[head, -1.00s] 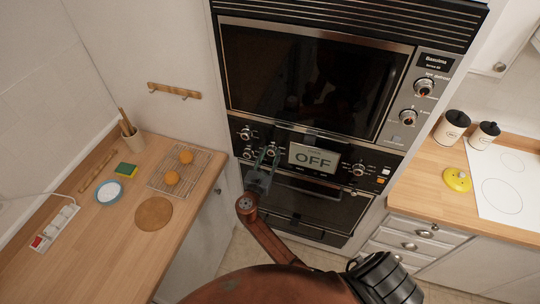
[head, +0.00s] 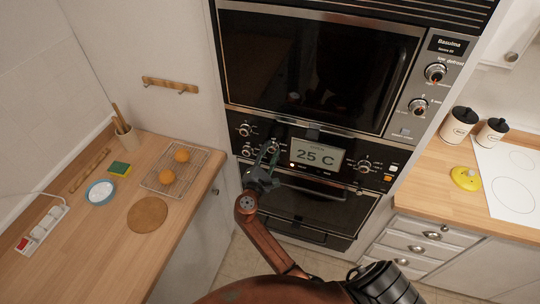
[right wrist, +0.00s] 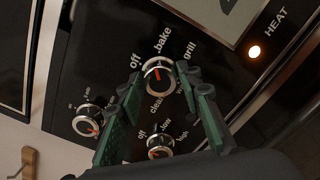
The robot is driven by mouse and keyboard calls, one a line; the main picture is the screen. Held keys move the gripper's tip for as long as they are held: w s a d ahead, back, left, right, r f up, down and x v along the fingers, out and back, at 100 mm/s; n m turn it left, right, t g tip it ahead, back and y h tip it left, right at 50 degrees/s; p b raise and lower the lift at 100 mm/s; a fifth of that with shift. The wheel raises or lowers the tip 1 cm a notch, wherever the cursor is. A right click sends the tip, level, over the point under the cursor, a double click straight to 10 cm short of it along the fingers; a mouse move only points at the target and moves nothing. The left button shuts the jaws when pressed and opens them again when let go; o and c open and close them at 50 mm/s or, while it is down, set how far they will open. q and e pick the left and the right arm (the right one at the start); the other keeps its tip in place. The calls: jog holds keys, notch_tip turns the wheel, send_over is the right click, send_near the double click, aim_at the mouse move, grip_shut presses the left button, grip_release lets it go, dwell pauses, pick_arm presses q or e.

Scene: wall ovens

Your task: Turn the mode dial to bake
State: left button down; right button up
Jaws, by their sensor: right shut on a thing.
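The mode dial (right wrist: 158,72), a silver knob with an orange pointer mark, is on the black oven panel, with off, bake, grill and clean printed around it. Its mark points up, roughly toward the bake label (right wrist: 163,40). My right gripper (right wrist: 164,82) is shut on the mode dial, one green-padded finger on each side. In the head view the dial (head: 273,147) is partly hidden behind the right gripper (head: 268,156). The oven display (head: 317,155) reads 25 C, and the HEAT light (right wrist: 254,51) glows. My left gripper is not in view.
Two neighbouring knobs (right wrist: 87,121) (right wrist: 160,146) sit close to the gripper. Another knob (head: 364,167) is right of the display. The oven door handle (head: 310,185) runs below. Wooden counters (head: 185,215) flank the oven.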

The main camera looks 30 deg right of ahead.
jog(key=shift+f+m+b, duration=0.15)
jog(key=shift+m+b, duration=0.7)
jog(key=shift+m, duration=0.35)
jog(key=o, duration=1.2)
